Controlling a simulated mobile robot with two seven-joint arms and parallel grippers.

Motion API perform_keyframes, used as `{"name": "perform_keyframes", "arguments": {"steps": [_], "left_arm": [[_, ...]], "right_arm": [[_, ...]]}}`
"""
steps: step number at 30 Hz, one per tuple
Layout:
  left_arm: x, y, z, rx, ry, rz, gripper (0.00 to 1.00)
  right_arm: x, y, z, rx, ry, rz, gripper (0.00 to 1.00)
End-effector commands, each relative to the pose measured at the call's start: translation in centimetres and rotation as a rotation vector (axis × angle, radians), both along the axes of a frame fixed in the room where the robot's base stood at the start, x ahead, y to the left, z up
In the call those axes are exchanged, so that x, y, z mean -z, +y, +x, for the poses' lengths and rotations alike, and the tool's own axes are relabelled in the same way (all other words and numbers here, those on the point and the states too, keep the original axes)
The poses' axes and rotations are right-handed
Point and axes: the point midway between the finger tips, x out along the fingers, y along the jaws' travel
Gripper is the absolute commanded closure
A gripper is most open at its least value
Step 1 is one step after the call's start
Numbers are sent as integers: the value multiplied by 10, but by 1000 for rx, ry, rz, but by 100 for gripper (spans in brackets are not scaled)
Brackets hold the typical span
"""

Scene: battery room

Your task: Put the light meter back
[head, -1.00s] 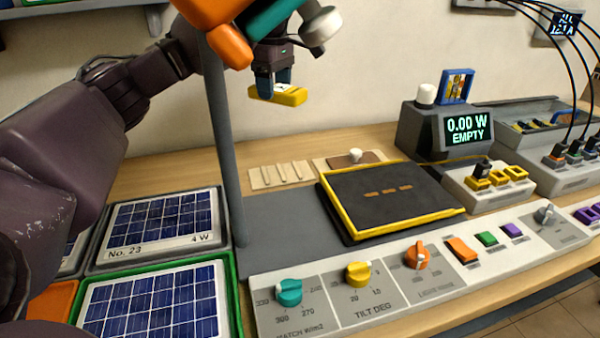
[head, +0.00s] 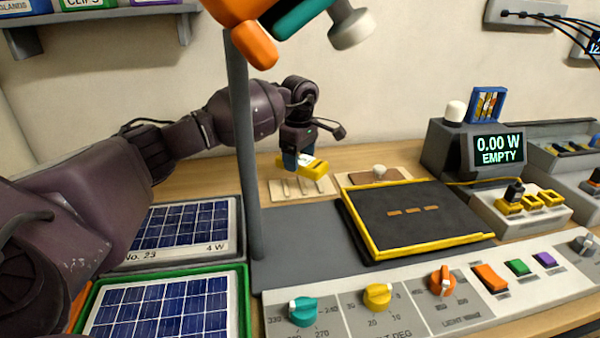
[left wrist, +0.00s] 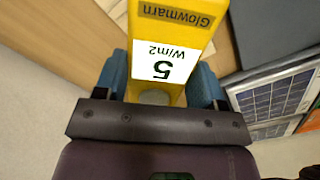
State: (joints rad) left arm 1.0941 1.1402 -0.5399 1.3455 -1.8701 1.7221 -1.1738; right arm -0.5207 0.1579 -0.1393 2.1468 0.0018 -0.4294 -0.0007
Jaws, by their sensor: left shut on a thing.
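My left gripper (head: 300,164) is shut on the yellow light meter (head: 316,169) and holds it above the back of the bench, over a pale wooden ribbed holder (head: 288,188). In the left wrist view, the meter (left wrist: 178,50) sits between the blue fingertips of the gripper (left wrist: 160,85). Its white face reads "5 W/m2" and its label reads "Glowmarn". Whether the meter touches the holder cannot be told. My right gripper is not in view.
A grey post (head: 244,150) stands left of the gripper. A black pad with a yellow frame (head: 412,215) lies to the right, with a display reading "0.00 W EMPTY" (head: 498,149) beyond. Solar panels (head: 160,305) lie at front left. A knob panel (head: 340,315) runs along the front.

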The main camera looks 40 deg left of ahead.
Motion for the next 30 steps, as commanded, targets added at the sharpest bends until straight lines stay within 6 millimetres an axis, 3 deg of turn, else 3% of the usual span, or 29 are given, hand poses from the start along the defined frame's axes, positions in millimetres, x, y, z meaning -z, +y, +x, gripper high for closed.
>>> {"name": "perform_keyframes", "arguments": {"steps": [10, 23, 24, 29, 30], "left_arm": [[40, 0, 0, 0, 3, 0, 64], [45, 0, 0, 0, 0, 1, 64], [46, 0, 0, 0, 0, 1, 35], [45, 0, 0, 0, -1, 0, 11], [45, 0, 0, 0, -1, 0, 11]], "right_arm": [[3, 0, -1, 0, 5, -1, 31], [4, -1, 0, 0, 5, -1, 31], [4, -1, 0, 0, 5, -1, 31], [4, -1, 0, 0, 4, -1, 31], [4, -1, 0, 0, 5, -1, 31]]}}
